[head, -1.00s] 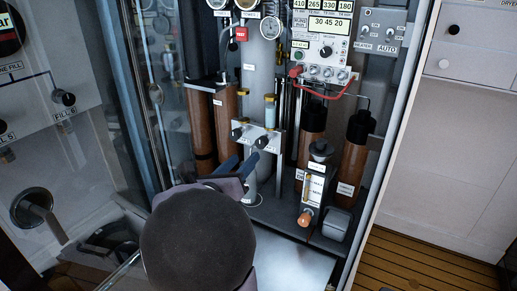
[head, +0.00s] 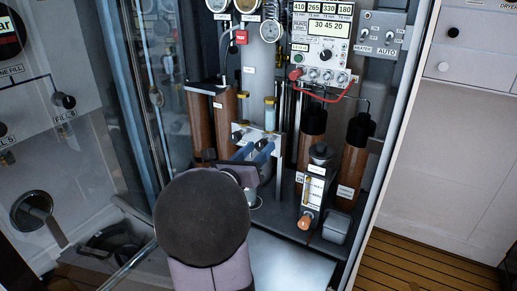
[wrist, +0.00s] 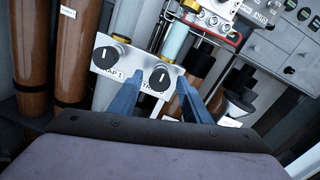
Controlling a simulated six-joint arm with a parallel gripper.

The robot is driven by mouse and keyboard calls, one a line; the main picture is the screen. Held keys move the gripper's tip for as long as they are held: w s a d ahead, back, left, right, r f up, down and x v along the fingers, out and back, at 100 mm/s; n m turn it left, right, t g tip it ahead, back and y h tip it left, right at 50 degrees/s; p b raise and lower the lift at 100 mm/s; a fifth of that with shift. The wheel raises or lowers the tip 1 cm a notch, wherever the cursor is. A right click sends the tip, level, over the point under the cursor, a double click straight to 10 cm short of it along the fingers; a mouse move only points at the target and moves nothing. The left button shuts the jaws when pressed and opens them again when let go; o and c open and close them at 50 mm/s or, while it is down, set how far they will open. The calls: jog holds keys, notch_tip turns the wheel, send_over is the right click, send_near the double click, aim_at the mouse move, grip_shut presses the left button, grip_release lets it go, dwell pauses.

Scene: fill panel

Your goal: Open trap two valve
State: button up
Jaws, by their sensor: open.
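The trap two valve is a black round knob (wrist: 159,78) with a white pointer line, on a pale bracket plate (wrist: 133,72). Its label below is partly hidden by my left finger. My gripper (wrist: 161,84) is open, with one blue finger on each side of this knob. I cannot tell whether the fingers touch it. In the head view the gripper (head: 258,149) reaches the bracket from the front and hides most of the knob. The trap 1 knob (wrist: 105,55) sits to the left on the same plate.
Brown cylinders (wrist: 75,50) stand left of the bracket. On the right are a flow meter block (head: 313,185) with an orange-tipped knob, and more brown cylinders (head: 354,165). A red hose (head: 325,97) hangs below the instrument panel (head: 320,45).

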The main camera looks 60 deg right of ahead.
jog(key=shift+d, duration=0.35)
jog(key=c, duration=1)
